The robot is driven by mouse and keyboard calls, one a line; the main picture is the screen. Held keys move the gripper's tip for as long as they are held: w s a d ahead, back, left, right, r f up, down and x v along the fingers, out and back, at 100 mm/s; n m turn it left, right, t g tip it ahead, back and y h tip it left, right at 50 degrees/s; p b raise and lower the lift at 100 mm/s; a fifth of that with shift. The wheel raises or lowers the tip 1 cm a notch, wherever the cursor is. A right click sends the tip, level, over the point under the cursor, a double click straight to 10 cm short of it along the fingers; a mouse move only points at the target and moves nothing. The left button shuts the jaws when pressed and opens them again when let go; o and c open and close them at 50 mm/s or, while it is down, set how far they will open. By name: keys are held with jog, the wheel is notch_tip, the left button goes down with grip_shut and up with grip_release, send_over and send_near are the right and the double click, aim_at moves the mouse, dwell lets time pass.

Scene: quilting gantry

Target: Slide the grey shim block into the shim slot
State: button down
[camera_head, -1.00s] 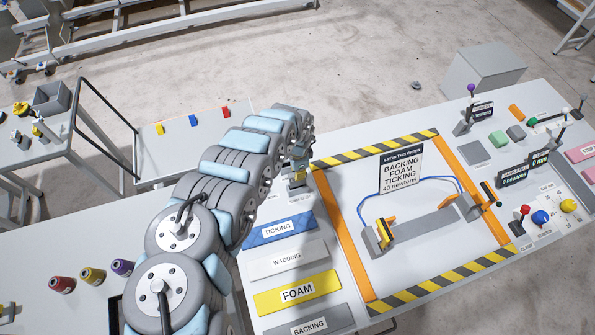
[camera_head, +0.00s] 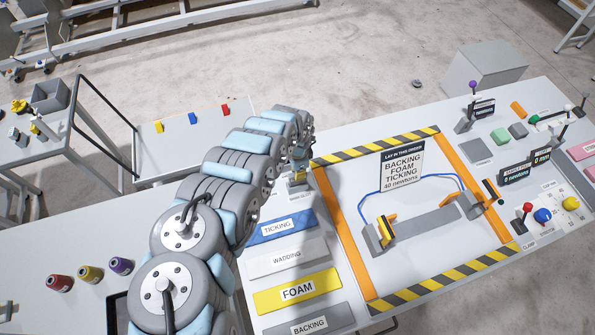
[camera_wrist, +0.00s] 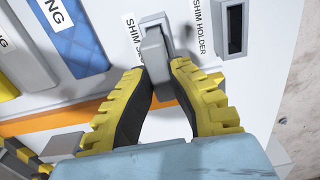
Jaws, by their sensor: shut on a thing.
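In the wrist view, my gripper (camera_wrist: 158,78) has its two yellow and black fingers closed on the grey shim block (camera_wrist: 155,50). The block points away from me, its far end over the shim slot (camera_wrist: 153,19), beside a partly covered label reading "SHIM S". I cannot tell whether the block is in the slot or just above it. The shim holder (camera_wrist: 235,28) stands to the right with a dark, empty-looking opening. In the head view my gripper (camera_head: 299,172) is small and partly hidden by my arm, above the table beyond the ticking panel.
Ticking (camera_head: 280,227), wadding (camera_head: 262,264), foam (camera_head: 320,287) and backing (camera_head: 335,316) panels lie in a row. To their right is a striped frame (camera_head: 345,235) with a sign and small clamps. Levers and coloured knobs (camera_head: 543,215) stand at the far right.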

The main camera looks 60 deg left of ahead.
jog(key=shift+f+b, duration=0.9)
jog(key=shift+f, duration=0.5)
jog(key=c, duration=1.1)
grip_release()
jog(key=shift+r, duration=0.1)
jog(key=shift+r, duration=0.1)
jog(key=shift+r, duration=5.85)
jog(key=shift+s, duration=0.1)
